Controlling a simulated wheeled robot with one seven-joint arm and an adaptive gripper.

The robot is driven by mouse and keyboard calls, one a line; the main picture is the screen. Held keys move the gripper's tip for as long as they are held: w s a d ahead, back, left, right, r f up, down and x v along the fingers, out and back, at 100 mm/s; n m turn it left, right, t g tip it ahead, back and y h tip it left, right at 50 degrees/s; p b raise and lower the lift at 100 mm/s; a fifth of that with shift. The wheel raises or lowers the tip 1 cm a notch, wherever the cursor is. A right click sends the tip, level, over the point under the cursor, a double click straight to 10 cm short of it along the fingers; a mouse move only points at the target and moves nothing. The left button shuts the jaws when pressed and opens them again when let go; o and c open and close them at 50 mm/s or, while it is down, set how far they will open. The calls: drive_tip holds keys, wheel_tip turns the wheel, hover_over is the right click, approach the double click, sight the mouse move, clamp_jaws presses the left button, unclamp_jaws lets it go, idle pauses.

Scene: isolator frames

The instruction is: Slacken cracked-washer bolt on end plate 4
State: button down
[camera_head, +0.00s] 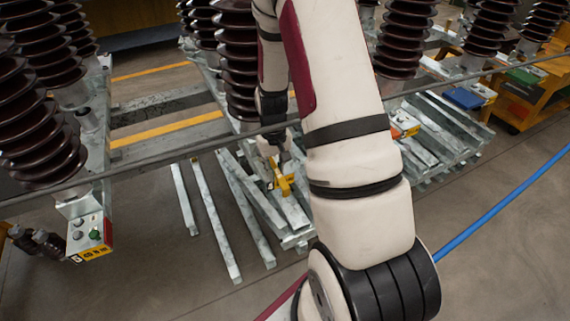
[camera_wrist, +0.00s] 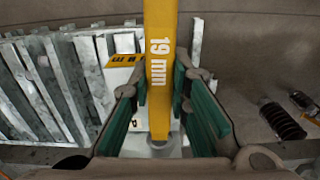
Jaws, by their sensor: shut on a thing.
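My gripper (camera_wrist: 161,88) is shut on a yellow wrench marked "19 mm" (camera_wrist: 160,50), its green-lined fingers on either side. The wrench's near end overlaps a round grey fastener (camera_wrist: 158,147) on a pale plate (camera_wrist: 120,78) with a yellow label. The label is partly covered and I cannot read the plate's number. Whether the wrench is seated on the fastener is unclear, and no washer crack can be made out. In the head view my gripper (camera_head: 273,143) is small, above the yellow wrench (camera_head: 284,181), near the foot of a brown insulator column.
Galvanised steel bars (camera_head: 215,220) lie on the floor below. Ribbed brown insulators (camera_head: 235,60) stand around my arm. Another labelled end plate (camera_head: 90,235) with bolts is at lower left. An orange cart (camera_head: 530,100) stands at right, and a blue hose (camera_head: 500,205) crosses the floor.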

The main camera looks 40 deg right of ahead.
drive_tip(key=shift+w+a+m, duration=0.45)
drive_tip(key=shift+a+m, duration=0.3)
drive_tip(key=shift+m, duration=0.2)
drive_tip(key=shift+w+a+m, duration=0.5)
drive_tip(key=shift+a+m, duration=0.2)
drive_tip(key=shift+m, duration=0.2)
drive_tip(key=shift+w+a+m, duration=0.45)
drive_tip(key=shift+a+m, duration=0.3)
drive_tip(key=shift+m, duration=0.2)
drive_tip(key=shift+f+b, duration=0.65)
drive_tip(key=shift+f, duration=0.45)
